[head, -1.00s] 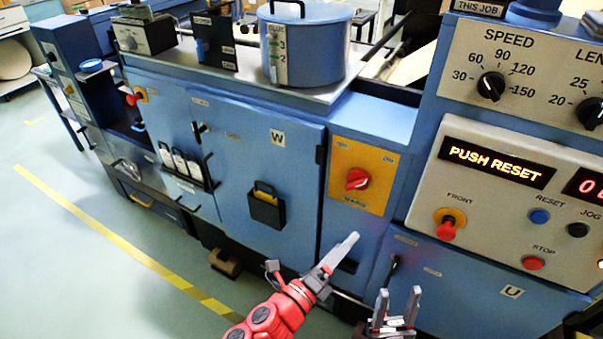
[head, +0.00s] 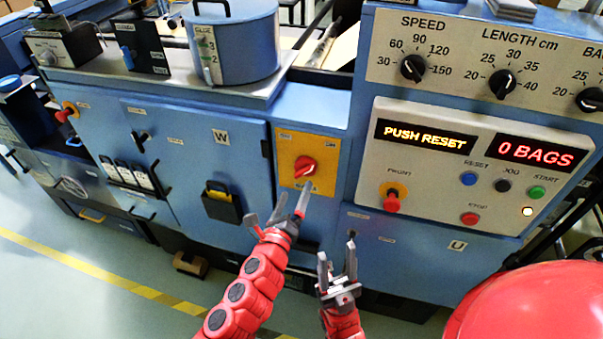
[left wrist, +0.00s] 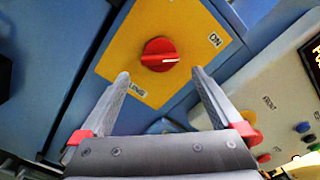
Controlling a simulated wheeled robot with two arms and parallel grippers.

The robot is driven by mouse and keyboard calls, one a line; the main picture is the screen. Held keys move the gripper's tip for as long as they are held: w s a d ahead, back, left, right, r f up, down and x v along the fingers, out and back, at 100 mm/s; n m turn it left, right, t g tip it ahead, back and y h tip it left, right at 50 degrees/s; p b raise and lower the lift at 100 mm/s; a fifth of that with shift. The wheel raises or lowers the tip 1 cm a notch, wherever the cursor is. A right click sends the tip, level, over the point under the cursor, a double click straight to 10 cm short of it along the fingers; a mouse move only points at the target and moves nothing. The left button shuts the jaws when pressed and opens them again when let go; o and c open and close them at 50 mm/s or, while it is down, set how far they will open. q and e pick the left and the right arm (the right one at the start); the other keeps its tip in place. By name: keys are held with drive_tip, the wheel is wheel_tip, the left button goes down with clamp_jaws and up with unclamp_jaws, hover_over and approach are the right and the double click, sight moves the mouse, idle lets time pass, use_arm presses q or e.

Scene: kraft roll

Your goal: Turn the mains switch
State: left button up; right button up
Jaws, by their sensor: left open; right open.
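The mains switch is a round red knob (head: 304,167) on a yellow plate (head: 290,146) on the blue cabinet front. My left gripper (head: 290,202) is open and empty, just below the knob in the head view. In the left wrist view its fingertips (left wrist: 160,74) stand either side of the knob's lower edge, apparently short of it. My right gripper (head: 337,250) is open and empty, lower right of the plate.
Right of the switch is a control panel with a "PUSH RESET" display (head: 425,136), a red front button (head: 391,200) and several smaller buttons. A cabinet door marked W (head: 220,150) is on the left. A blue glue pot (head: 232,45) stands above.

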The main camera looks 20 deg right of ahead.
sight(303, 175)
use_arm(q)
drive_tip(key=p+x, duration=0.1)
drive_tip(key=x, duration=0.6)
drive_tip(key=c, duration=1.2)
